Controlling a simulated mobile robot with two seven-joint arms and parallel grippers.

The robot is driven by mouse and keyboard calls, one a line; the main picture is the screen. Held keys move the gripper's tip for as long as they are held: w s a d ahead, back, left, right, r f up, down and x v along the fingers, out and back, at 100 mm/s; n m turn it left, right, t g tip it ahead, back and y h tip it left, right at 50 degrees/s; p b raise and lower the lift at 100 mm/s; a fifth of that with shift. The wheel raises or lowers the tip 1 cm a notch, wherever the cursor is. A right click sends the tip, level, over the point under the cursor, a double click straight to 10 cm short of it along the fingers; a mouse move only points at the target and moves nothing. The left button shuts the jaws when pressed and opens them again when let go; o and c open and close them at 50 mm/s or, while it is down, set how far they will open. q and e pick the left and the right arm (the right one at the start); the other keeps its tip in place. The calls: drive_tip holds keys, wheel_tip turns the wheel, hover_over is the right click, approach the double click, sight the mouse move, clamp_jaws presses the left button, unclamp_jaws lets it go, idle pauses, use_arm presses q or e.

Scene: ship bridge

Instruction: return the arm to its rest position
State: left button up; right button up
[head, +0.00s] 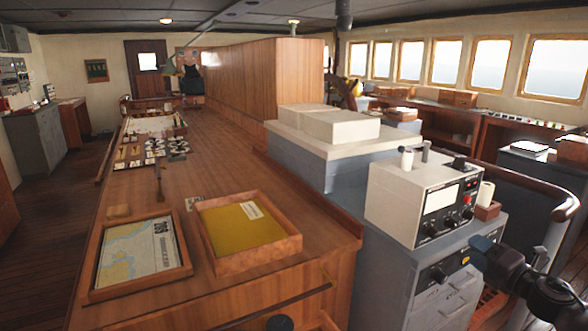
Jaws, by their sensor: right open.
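My right gripper (482,250) is at the lower right, dark, at the end of my black right arm, which comes in from the bottom right corner. It is open and holds nothing that I can see. It shows in front of the grey cabinet (400,255) and below a white roll on a small wooden block; whether it touches anything I cannot tell. My left gripper is not in view.
A long wooden chart table (140,195) carries a framed chart (137,255) and a wooden tray (293,240) with a yellow folder. A white instrument box (390,205) stands on the cabinet. A curved wooden handrail (565,207) is at right.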

drive_tip(key=s+a+f+m+g+h, duration=0.1)
drive_tip(key=s+a+f+m+h, duration=0.1)
drive_tip(key=s+a+f+m, duration=0.55)
drive_tip(key=s+a+f+m+g+h, duration=0.1)
drive_tip(key=s+a+f+m+h, duration=0.25)
drive_tip(key=f+m, duration=0.5)
drive_tip(key=s+a+f+m+g, duration=0.2)
drive_tip(key=s+a+f+m, duration=0.2)
drive_tip(key=s, duration=0.5)
drive_tip(key=s+a+f+m+g, duration=0.2)
drive_tip(key=s+a+f+m, duration=0.3)
drive_tip(key=s, duration=0.5)
drive_tip(key=shift+a+f, duration=0.6)
